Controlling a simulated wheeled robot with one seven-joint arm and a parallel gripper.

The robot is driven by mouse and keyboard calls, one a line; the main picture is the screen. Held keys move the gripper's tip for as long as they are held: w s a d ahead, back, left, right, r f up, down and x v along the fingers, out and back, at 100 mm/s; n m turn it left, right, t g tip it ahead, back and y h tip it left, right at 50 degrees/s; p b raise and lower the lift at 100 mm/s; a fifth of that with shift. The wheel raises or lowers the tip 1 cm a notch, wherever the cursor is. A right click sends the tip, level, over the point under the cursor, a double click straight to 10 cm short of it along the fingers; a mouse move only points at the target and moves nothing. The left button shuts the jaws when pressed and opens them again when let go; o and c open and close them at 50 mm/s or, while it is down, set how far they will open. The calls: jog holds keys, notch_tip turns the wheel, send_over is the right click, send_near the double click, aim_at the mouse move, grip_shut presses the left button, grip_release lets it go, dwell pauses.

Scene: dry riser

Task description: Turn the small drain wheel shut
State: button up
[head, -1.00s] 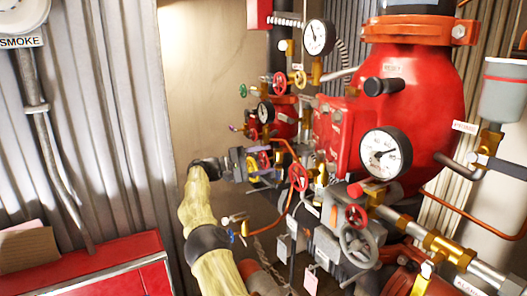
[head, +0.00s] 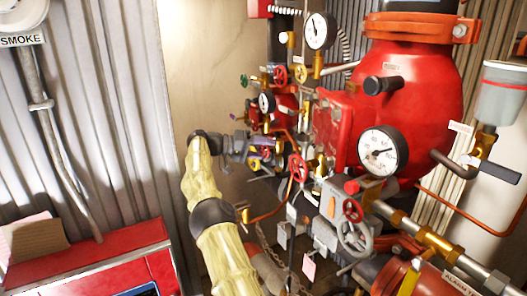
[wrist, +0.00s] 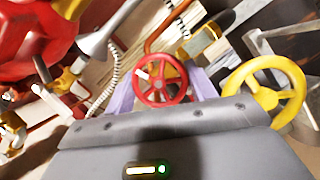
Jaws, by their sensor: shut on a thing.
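A small red spoked wheel (wrist: 162,82) stands between the two purple fingers of my gripper (wrist: 163,90) in the wrist view. The fingers are shut on its rim from both sides. In the head view my gripper (head: 262,152) is at the end of my pale yellow arm, left of the crowded red pipework. The held wheel is small there and mostly hidden by the fingers. How far the wheel is turned cannot be told.
A yellow wheel (wrist: 265,90) sits close to the right of the fingers. Another red wheel (head: 298,168), a grey handwheel (head: 355,236) and a pressure gauge (head: 382,151) are to the right. A red cabinet (head: 95,262) stands at lower left.

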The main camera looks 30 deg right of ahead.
jog(key=shift+f+m, duration=0.1)
jog(key=shift+m, duration=0.3)
jog(key=o, duration=1)
jog(key=shift+a, duration=0.1)
jog(key=shift+s, duration=0.2)
jog(key=shift+w, duration=0.15)
